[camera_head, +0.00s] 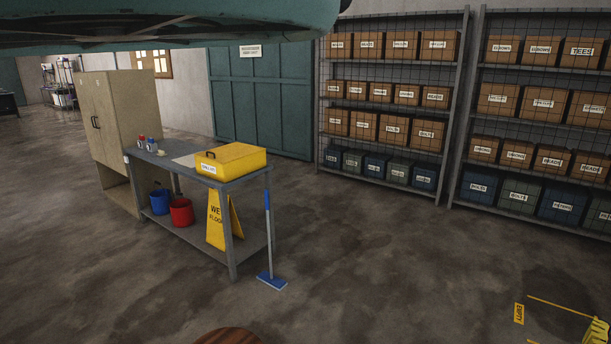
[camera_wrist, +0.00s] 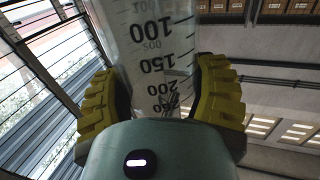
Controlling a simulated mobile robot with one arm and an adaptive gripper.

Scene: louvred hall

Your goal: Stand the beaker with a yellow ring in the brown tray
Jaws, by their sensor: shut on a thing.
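In the wrist view my gripper (camera_wrist: 160,88) has its two yellow ridged fingers on either side of a clear beaker (camera_wrist: 155,35). It is shut on it. The beaker has a dark printed scale with 100, 150 and 200. Its upper end runs out of the picture, and I see no yellow ring on the part that shows. I cannot make out the beaker in the head view. No brown tray can be recognised in either view.
A grey workbench (camera_head: 232,179) holds a yellow case (camera_head: 232,160). A blue-headed broom (camera_head: 271,281) leans at its end. A brown rounded edge (camera_head: 228,336) shows at the bottom. Yellow floor lines (camera_head: 560,306) lie lower right. Shelving (camera_head: 466,110) stands behind. The middle floor is clear.

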